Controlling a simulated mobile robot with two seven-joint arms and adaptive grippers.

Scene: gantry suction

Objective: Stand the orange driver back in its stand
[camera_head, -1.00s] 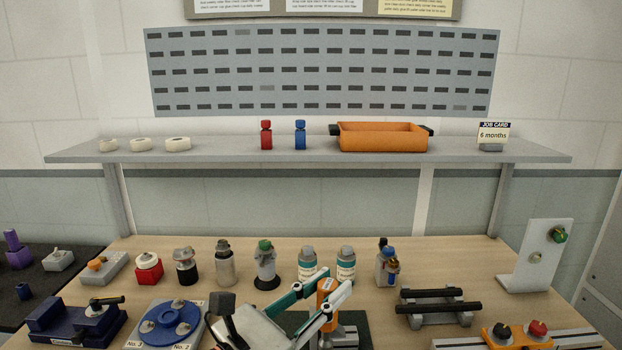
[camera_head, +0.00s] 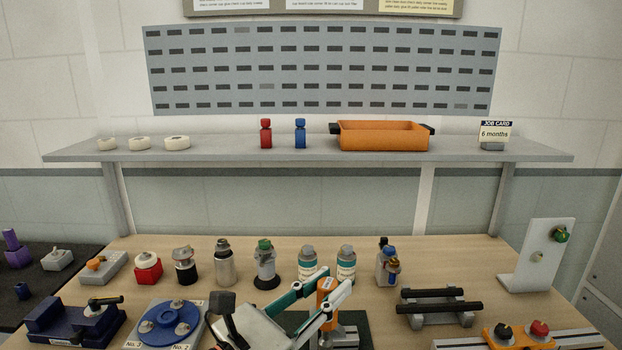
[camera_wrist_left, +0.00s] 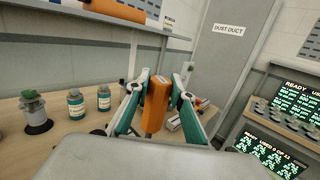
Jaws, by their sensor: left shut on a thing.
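The orange driver (camera_head: 326,291) is held between the fingers of my left gripper (camera_head: 322,288), near the front middle of the bench. In the left wrist view the driver (camera_wrist_left: 156,104) stands roughly upright between the two green-and-white fingers (camera_wrist_left: 159,90), which press on its sides. Its lower end is partly hidden by the gripper. A grey metal piece (camera_head: 346,334) on a dark green mat shows just below and right of the driver; I cannot tell whether it is the stand or whether the driver touches it. My right gripper is not in view.
Two teal-labelled bottles (camera_head: 307,262) stand behind the gripper. A blue disc fixture (camera_head: 170,327) is to the left. A rack with black bars (camera_head: 440,301) and an orange box with knobs (camera_head: 518,336) are to the right. A shelf (camera_head: 230,151) with an orange bin (camera_head: 382,136) runs above.

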